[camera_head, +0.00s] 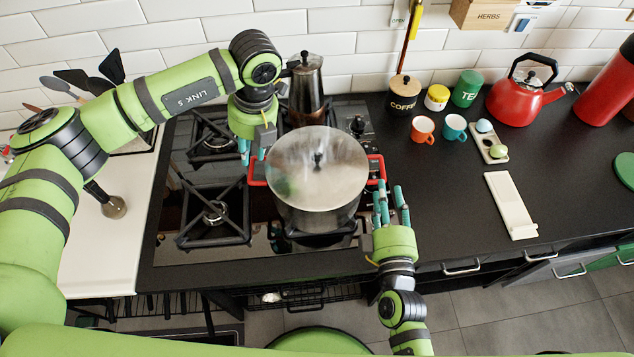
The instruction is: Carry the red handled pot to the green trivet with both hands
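The steel pot (318,205) with a glass lid and red side handles stands on the right side of the gas hob. My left gripper (252,154) points down just above and behind the left red handle (257,170), fingers parted. My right gripper (390,203) is in front of and beside the right red handle (377,166), fingers parted and pointing towards the back. Whether any fingertip touches a handle is unclear. A green disc, apparently the trivet (625,168), lies on the dark counter at the far right, partly cut off.
A moka pot (306,88) stands close behind the pot. Orange (423,129) and teal (454,128) cups, canisters and a red kettle (522,100) line the back. A white spoon rest (510,205) lies on the counter between pot and green disc. The counter's front middle is clear.

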